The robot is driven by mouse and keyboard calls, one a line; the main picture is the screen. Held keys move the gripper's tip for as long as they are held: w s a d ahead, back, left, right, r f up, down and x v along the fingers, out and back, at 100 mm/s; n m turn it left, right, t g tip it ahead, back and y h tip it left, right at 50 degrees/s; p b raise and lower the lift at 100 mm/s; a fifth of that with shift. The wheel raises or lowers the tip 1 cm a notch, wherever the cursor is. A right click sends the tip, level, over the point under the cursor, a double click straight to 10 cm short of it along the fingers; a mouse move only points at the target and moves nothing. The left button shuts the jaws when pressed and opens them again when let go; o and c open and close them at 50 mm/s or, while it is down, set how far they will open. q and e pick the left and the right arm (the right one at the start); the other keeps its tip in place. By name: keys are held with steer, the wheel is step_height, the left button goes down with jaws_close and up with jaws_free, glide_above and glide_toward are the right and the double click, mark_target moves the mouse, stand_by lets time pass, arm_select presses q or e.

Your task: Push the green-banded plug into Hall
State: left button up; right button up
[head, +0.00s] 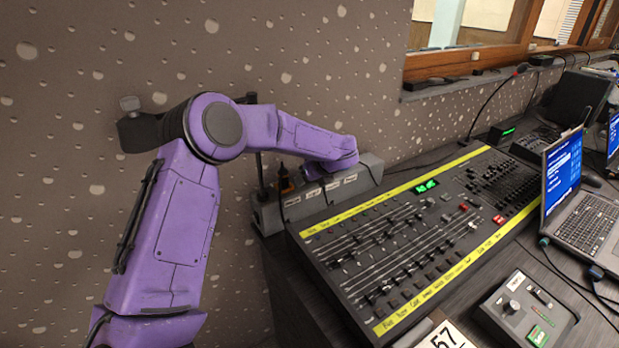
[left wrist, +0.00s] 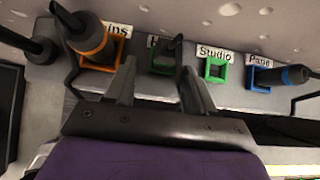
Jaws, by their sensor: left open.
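The grey socket box (head: 343,189) stands against the wall at the back end of the mixing desk. In the left wrist view its row of sockets (left wrist: 213,69) shows close up. A dark plug (left wrist: 172,46) stands at a green-framed socket, between my left fingertips in the picture. Its band is not clear, and the label beside it is mostly hidden. The green-framed socket labelled Studio looks empty. No label reading Hall can be made out. My left gripper (left wrist: 160,72) is open in front of the box, its fingers apart from the plug. In the head view my purple wrist hides it.
An orange-banded plug (left wrist: 92,42) stands at the orange socket on the left. A blue-banded plug (left wrist: 293,75) is at the blue socket on the right. The mixing desk (head: 410,240) fills the table beside the box, with a laptop (head: 585,215) further right.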

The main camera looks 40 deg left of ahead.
stand_by(0.5)
arm_select(q)
step_height(320, 180, up, 4)
steer(key=p, duration=0.5)
steer(key=shift+w+a+f, duration=0.1)
steer(key=shift+w+a, duration=0.05)
step_height(320, 180, up, 4)
steer(key=p, duration=0.2)
steer(key=d+f+m, duration=0.1)
steer(key=d, duration=0.1)
steer(key=s+d+f+m+t+p, duration=0.1)
steer(key=d+f, duration=0.1)
steer(key=d, duration=0.1)
steer(key=s+d+f+m+t+h+p, duration=0.1)
steer(key=d, duration=0.1)
steer(key=shift+d+f+m, duration=0.25)
steer(key=shift+d+m, duration=0.15)
steer(key=s+d+r+m+t+h+p, duration=0.2)
steer(key=s+d+r+m+h, duration=0.1)
steer(key=d, duration=0.7)
steer(key=s+d+r+m+t+h+p, duration=0.2)
steer(key=d+r+m, duration=0.4)
steer(key=d, duration=0.4)
steer(key=shift+s+d+r+m+t+h+p, duration=0.25)
steer(key=shift+s+m+t+h+p, duration=0.2)
steer(key=shift+m+h+p, duration=0.3)
